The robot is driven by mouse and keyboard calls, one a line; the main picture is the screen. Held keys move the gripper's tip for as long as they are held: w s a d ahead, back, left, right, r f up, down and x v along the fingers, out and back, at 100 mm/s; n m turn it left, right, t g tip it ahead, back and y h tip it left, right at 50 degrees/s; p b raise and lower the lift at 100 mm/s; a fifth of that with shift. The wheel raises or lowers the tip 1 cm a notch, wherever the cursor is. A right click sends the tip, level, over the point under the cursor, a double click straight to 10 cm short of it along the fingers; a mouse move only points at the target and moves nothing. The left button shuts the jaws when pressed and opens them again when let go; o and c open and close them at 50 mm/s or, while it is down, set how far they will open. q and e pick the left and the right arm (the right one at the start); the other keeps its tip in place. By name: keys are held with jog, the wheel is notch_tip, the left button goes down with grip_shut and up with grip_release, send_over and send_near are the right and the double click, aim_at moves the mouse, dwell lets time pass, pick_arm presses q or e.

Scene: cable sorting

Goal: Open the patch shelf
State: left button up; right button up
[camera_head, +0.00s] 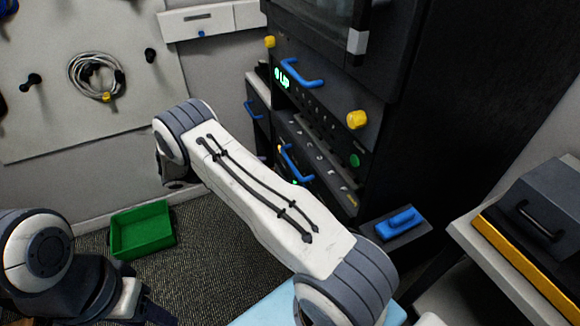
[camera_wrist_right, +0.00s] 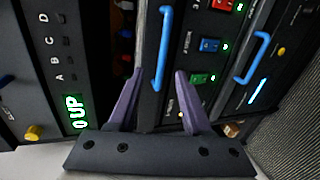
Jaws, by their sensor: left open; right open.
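The dark rack (camera_head: 330,150) stands right of centre in the head view. Its upper panel has a green "UP" display and a blue handle (camera_head: 303,76); a lower front has another blue handle (camera_head: 293,163). No readable label says which is the patch shelf. In the right wrist view my right gripper (camera_wrist_right: 160,75) is open, its purple fingers apart on either side of a long blue handle (camera_wrist_right: 165,50); contact is unclear. The right gripper is hidden behind my arm in the head view. My left gripper (camera_head: 150,312) is low at the left, partly cut off, away from the rack.
A green bin (camera_head: 143,231) is on the carpet at left. A coiled cable (camera_head: 95,75) hangs on the pegboard. A bench with a dark case (camera_head: 545,205) stands at right. The right wrist view shows coloured switches (camera_wrist_right: 209,45) and a second blue handle (camera_wrist_right: 252,58).

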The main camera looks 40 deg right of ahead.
aim_at(290, 161)
jog(key=shift+h, duration=0.4)
jog(key=shift+w+f+p+x, duration=0.15)
jog(key=shift+f+p+x, duration=0.15)
jog(key=shift+x, duration=1.8)
jog(key=shift+w+f+p+x, duration=0.2)
jog(key=shift+p+x, duration=0.25)
jog(key=shift+x, duration=1.65)
jog(key=shift+w+f+p+x, duration=0.1)
jog(key=shift+f+p+x, duration=0.25)
jog(key=shift+x, duration=1.75)
jog(key=shift+r, duration=0.1)
grip_shut()
jog(key=shift+a, duration=0.1)
